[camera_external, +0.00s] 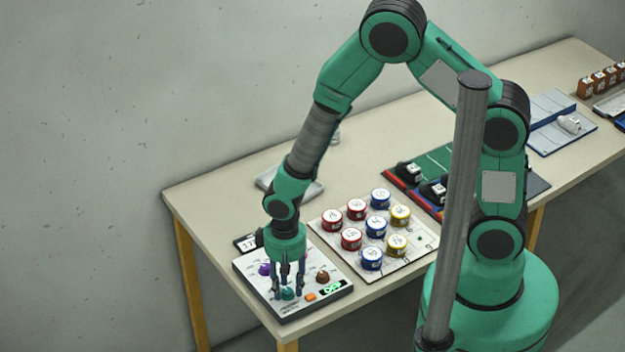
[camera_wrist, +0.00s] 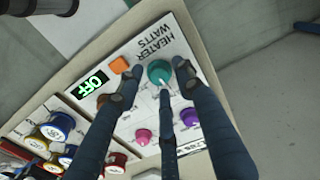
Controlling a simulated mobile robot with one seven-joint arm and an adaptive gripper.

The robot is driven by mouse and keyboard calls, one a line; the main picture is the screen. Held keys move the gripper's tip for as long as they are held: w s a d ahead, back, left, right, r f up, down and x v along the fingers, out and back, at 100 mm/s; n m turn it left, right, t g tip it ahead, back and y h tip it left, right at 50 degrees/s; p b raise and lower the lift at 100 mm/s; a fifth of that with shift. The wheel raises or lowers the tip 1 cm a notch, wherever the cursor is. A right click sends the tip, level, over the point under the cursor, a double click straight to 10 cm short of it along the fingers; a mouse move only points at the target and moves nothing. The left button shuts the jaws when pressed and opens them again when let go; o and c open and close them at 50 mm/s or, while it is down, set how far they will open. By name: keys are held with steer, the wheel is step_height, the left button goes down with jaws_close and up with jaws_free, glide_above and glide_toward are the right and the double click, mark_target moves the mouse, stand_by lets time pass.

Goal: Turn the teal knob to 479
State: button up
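The teal knob (camera_external: 288,293) is near the front edge of a grey control panel (camera_external: 259,289). In the wrist view the teal knob (camera_wrist: 159,71) has a white pointer mark and sits by the label "HEATER WATTS". My gripper (camera_external: 288,284) points down over the knob, its three fingers spread around it. In the wrist view my gripper (camera_wrist: 156,80) has gaps between its fingertips and the knob; contact is not clear. A green display (camera_external: 331,289) reads "OFF"; it also shows in the wrist view (camera_wrist: 89,84).
An orange button (camera_external: 310,297) is right of the teal knob. A purple knob (camera_external: 264,268) and a reddish-brown knob (camera_external: 322,277) stand close behind. A white board (camera_external: 330,228) of several colored tins lies to the right. A dark label block (camera_external: 247,243) is behind the panel.

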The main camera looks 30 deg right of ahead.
mark_target(287, 289)
steer(key=shift+r, duration=0.15)
step_height(287, 289, up, 12)
stand_by(0.9)
stand_by(0.5)
steer(key=w+d+r+m+t+y+b, duration=0.1)
steer(key=w+d+r+t, duration=0.25)
steer(key=d+r, duration=1.35)
steer(key=s+d+r+t+b, duration=0.1)
steer(key=s+d+r, duration=0.4)
steer(key=d+r, duration=0.1)
steer(key=s+d+r+m+t+h, duration=0.1)
steer(key=s+d+r, duration=0.4)
steer(key=d, duration=0.4)
steer(key=shift+s+r+b, duration=0.15)
steer(key=shift+r+b, duration=0.25)
steer(key=shift+r, duration=0.3)
